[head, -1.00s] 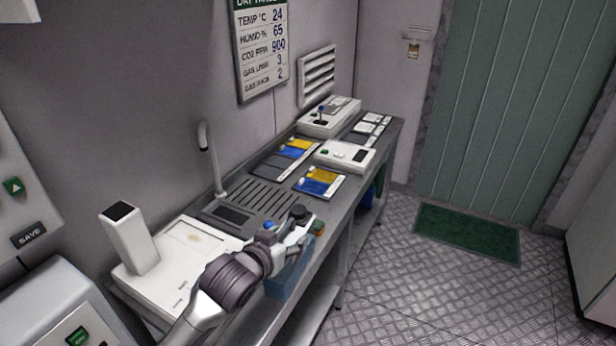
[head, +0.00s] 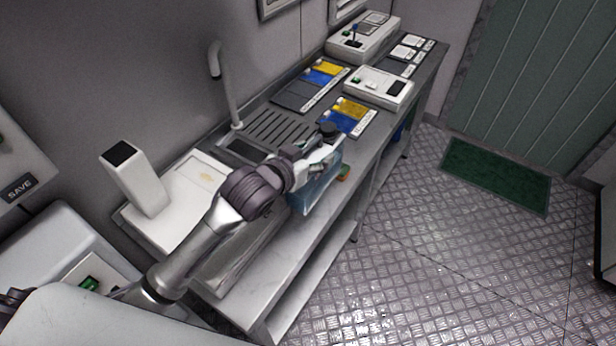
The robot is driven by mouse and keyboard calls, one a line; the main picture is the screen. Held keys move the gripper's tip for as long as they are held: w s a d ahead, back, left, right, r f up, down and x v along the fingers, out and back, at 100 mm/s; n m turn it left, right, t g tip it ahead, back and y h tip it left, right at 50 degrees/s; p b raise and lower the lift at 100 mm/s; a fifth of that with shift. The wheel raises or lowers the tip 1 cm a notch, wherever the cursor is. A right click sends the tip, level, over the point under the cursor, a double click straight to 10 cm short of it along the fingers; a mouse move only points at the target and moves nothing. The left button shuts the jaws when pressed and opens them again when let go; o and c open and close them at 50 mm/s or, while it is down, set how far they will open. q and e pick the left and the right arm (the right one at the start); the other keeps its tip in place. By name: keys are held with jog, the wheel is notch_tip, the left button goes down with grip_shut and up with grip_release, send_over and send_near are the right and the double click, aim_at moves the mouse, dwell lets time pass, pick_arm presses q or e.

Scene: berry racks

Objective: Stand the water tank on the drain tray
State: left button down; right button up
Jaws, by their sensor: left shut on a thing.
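The water tank (head: 316,192) is a translucent blue box with a dark round cap. My left gripper (head: 318,156) is shut on its upper part and hides some of it. The tank hangs roughly upright at the bench's front edge, apart from the drain tray. The drain tray (head: 284,122) is a grey slatted panel on the bench below the curved tap, behind and left of the tank. My right gripper is not in view.
A white scale-like unit (head: 183,214) with a post stands left of the tray. Blue and yellow mats (head: 349,117) and a white control box (head: 379,88) lie to the right.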

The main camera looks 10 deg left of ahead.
aim_at(299, 198)
pick_arm(q)
jog(key=s+f, duration=0.2)
jog(key=s, duration=0.1)
jog(key=s+f, duration=0.1)
jog(key=shift+s+a+p, duration=0.2)
jog(key=shift+s+p, duration=0.15)
jog(key=shift+s, duration=0.05)
jog(key=shift+s+f, duration=0.1)
jog(key=shift+s, duration=0.05)
notch_tip(299, 198, down, 3)
jog(key=shift+f, duration=0.45)
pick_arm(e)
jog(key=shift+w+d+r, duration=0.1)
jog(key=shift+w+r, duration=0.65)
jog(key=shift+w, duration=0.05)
pick_arm(q)
jog(key=shift+c, duration=1.2)
grip_release()
jog(key=shift+f, duration=0.2)
jog(key=shift+r, duration=0.1)
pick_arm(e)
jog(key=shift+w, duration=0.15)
